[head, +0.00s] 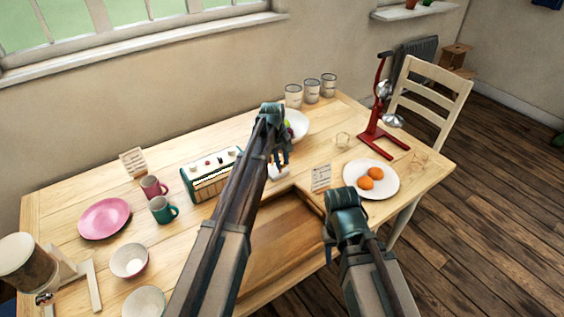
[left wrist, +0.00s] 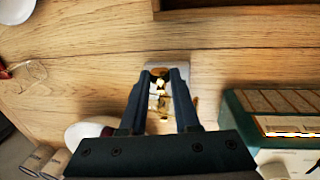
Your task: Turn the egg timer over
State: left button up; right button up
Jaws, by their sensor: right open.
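The egg timer (left wrist: 160,95) is a small piece with a brown end and pale, gold-toned parts. In the left wrist view it is between the fingers of my left gripper (left wrist: 162,75), over a small whitish pad (left wrist: 181,70) on the table. I cannot tell whether the fingers press on it. In the head view my left gripper (head: 281,158) points down over the table's middle and hides most of the timer. My right gripper (head: 338,232) is open, over the table's front edge, away from the timer; its fingertips are mostly hidden.
A green radio (head: 210,175) stands just left of my left gripper. A plate (head: 388,189) with orange eggs lies at the right. A wooden tray (head: 275,262) lies in front, below my arms.

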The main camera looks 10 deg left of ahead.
pick_arm(q)
grip_shut()
jog(key=shift+w+d+g+y, duration=0.2)
jog(key=shift+w+g+y, duration=0.1)
jog(key=shift+g+y, duration=0.3)
jog(key=shift+w+d+g+y, duration=0.1)
jog(key=shift+g+y, duration=0.4)
jog(key=shift+d+f+g+y+b, duration=0.1)
jog(key=shift+f+g+y+b, duration=0.05)
jog(key=shift+g+y+b, duration=0.5)
jog(key=shift+d+g+y+b, duration=0.1)
jog(key=shift+g+y+b, duration=0.35)
jog(key=shift+g+y, duration=0.2)
